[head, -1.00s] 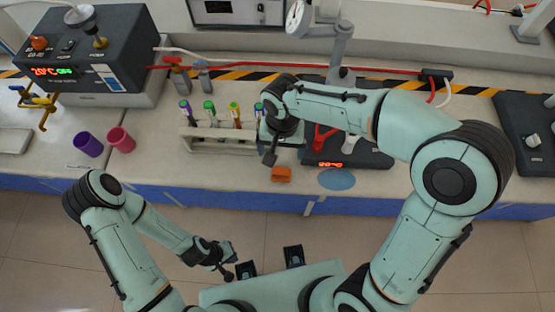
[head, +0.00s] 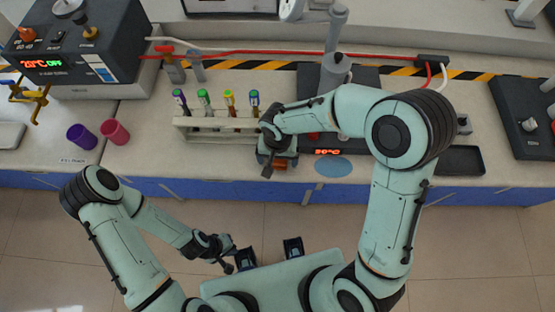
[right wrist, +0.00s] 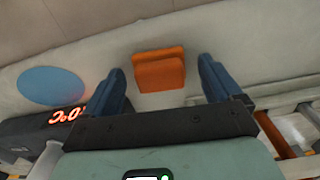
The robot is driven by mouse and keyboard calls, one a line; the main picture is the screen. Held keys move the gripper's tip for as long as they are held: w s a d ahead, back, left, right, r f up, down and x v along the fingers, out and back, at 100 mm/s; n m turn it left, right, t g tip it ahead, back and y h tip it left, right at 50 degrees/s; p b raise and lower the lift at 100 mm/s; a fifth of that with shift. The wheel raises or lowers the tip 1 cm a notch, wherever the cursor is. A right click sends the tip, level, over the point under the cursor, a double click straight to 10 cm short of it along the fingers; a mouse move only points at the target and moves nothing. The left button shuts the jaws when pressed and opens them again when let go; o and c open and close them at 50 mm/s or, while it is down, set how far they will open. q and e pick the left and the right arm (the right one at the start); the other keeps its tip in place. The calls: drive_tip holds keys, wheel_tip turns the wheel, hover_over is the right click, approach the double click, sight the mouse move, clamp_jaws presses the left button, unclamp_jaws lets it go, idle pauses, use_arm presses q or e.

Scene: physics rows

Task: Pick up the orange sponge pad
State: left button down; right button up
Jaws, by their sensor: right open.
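The orange sponge pad (right wrist: 158,71) lies on the bench top near its front edge. In the right wrist view it is between the two blue fingers of my right gripper (right wrist: 158,84), ahead of the tips. In the head view the pad (head: 281,166) is mostly hidden behind my right gripper (head: 272,166), which hangs over it. The right gripper is open and empty. My left gripper (head: 230,260) is in front of the bench, low and away from it; whether its jaws are open is too small to tell.
A blue disc (head: 333,166) lies right of the pad. A rack (head: 195,134) of tubes with coloured caps stands left of it. A dark device with a lit display (head: 328,152) is behind the disc. Purple (head: 81,137) and pink (head: 115,131) cups stand further left.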

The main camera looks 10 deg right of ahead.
drive_tip(key=shift+f, duration=0.1)
drive_tip(key=c, duration=1)
drive_tip(key=shift+c, duration=0.2)
